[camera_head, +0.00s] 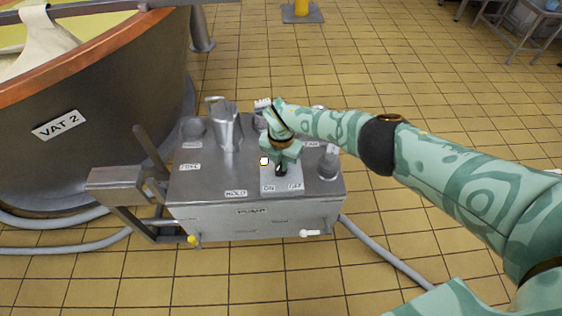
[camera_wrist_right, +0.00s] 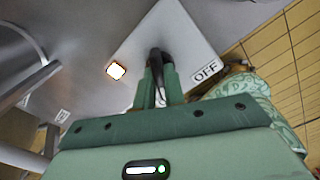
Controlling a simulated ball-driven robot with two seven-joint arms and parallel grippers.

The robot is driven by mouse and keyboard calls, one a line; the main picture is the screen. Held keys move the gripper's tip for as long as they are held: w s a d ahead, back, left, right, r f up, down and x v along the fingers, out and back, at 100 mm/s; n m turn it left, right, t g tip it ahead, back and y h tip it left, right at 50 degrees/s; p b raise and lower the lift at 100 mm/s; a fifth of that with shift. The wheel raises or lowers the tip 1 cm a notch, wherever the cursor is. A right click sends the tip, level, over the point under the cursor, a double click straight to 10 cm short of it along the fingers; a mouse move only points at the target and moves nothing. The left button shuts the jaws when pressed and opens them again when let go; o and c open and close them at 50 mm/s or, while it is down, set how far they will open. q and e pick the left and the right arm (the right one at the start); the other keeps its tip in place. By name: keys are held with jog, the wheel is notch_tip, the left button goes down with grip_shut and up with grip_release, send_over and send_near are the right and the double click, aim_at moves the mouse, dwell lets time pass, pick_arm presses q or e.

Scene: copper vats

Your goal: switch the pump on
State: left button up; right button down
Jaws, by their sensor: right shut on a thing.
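The pump (camera_head: 252,212) is a grey metal box with "PUMP" on its front and several controls on its sloping top. Its black switch lever (camera_head: 281,168) stands on a light plate with "ON" and "OFF" labels below. My right gripper (camera_head: 281,160) is shut on the switch lever, which also shows between the fingers in the right wrist view (camera_wrist_right: 157,62). The "OFF" label (camera_wrist_right: 207,71) is just right of the lever there. A small square lamp (camera_head: 264,160) glows pale beside the plate; it also shows in the right wrist view (camera_wrist_right: 116,70). My left gripper is not in view.
A metal lever or spout (camera_head: 228,128) rises at the left of the box top, and a knob (camera_head: 328,160) stands at its right. The large copper vat (camera_head: 95,110), labelled "VAT 2", is at the left. Grey hoses (camera_head: 385,255) cross the yellow tiled floor.

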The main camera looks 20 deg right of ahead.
jog(key=c, duration=1.5)
grip_release()
jog(key=shift+c, duration=0.2)
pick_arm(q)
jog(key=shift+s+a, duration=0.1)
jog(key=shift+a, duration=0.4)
pick_arm(e)
jog(key=shift+o, duration=0.3)
